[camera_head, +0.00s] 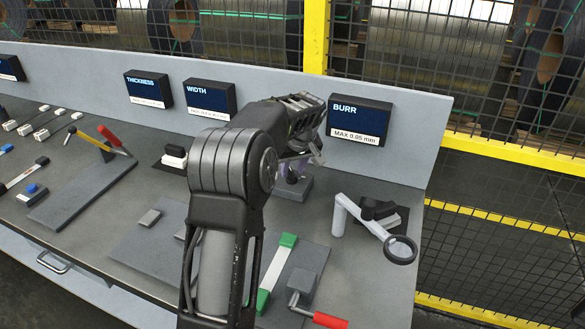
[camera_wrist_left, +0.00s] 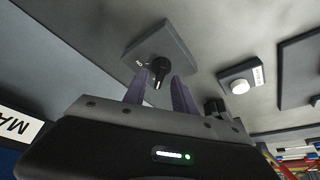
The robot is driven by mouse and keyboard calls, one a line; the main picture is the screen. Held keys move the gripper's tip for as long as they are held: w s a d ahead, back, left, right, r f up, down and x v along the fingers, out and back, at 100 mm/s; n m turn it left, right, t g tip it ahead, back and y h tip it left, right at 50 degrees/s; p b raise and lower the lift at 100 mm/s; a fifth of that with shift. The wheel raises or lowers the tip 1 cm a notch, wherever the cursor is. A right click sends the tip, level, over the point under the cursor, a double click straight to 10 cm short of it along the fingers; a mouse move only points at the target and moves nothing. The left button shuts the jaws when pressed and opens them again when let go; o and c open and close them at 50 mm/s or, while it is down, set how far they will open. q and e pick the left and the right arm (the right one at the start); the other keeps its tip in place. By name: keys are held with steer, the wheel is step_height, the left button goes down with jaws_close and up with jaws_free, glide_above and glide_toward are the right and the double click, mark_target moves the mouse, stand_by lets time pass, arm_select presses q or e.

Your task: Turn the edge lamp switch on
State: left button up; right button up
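The edge lamp switch appears in the left wrist view as a black rotary knob (camera_wrist_left: 160,68) on a square grey plate (camera_wrist_left: 165,42), with a small ON mark beside it. In the head view its grey base (camera_head: 296,190) shows below the BURR display, mostly hidden by my arm. My left gripper (camera_head: 292,165) is over the switch. In the wrist view its two purple-grey fingers (camera_wrist_left: 159,80) are parted, one on each side of the knob's lower end. Contact with the knob cannot be told. My right gripper is not in view.
The BURR display (camera_head: 360,122) stands close behind my gripper against the grey back panel. A grey jointed arm with a ring (camera_head: 400,250) stands to the right. A red-handled crank (camera_head: 328,320) is in front. A white round button (camera_wrist_left: 240,86) lies beside the switch.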

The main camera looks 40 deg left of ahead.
arm_select(q)
steer(key=shift+w+a+f, duration=0.15)
steer(key=shift+a+f, duration=0.05)
steer(key=shift+f, duration=0.35)
jaws_close()
